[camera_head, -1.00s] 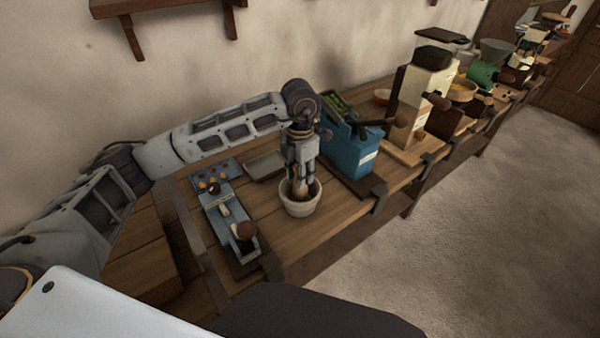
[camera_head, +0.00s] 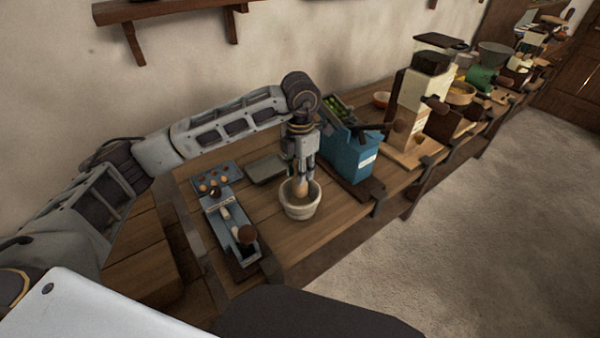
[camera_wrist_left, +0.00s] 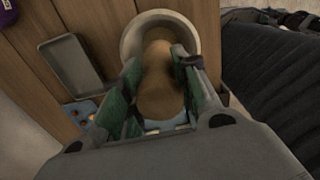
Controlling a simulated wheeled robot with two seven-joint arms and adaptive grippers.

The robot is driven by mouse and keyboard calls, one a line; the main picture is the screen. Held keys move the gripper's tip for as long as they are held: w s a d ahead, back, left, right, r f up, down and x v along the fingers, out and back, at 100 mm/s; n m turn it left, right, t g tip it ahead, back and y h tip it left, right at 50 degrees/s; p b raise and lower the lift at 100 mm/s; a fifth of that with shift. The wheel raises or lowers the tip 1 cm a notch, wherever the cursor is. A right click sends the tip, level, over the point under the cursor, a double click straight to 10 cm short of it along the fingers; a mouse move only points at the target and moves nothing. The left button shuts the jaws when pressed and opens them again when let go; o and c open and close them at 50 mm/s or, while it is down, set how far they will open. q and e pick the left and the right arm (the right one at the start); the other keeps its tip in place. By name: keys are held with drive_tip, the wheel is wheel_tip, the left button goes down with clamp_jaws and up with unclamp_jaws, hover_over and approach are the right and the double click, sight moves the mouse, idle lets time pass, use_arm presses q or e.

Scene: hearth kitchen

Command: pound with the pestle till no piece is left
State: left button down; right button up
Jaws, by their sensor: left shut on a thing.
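A pale mortar (camera_head: 302,209) stands upright on the wooden bench. My left gripper (camera_head: 301,172) points down over it, shut on the wooden pestle (camera_head: 300,189), whose lower end is inside the mortar. In the left wrist view the pestle (camera_wrist_left: 160,85) sits between the green-padded fingers of the left gripper (camera_wrist_left: 160,92), and the mortar's rim (camera_wrist_left: 134,38) shows around it. The pestle and fingers hide the mortar's inside, so I cannot tell what pieces are in it. My right gripper is out of view.
Left of the mortar are a small grey tray (camera_head: 266,169) and a blue-grey device with a brown knob (camera_head: 244,234). A blue box-like machine (camera_head: 349,158) stands close on the right. Other machines line the bench further right. Bare bench wood lies in front of the mortar.

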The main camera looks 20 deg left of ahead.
use_arm(q)
drive_tip(key=shift+r, duration=0.35)
drive_tip(key=shift+f, duration=0.15)
drive_tip(key=shift+f+b, duration=0.55)
drive_tip(key=shift+f, duration=0.05)
drive_tip(key=shift+r, duration=0.15)
drive_tip(key=shift+r+p, duration=1.7)
drive_tip(key=shift+r, duration=1.75)
drive_tip(key=shift+r, duration=0.25)
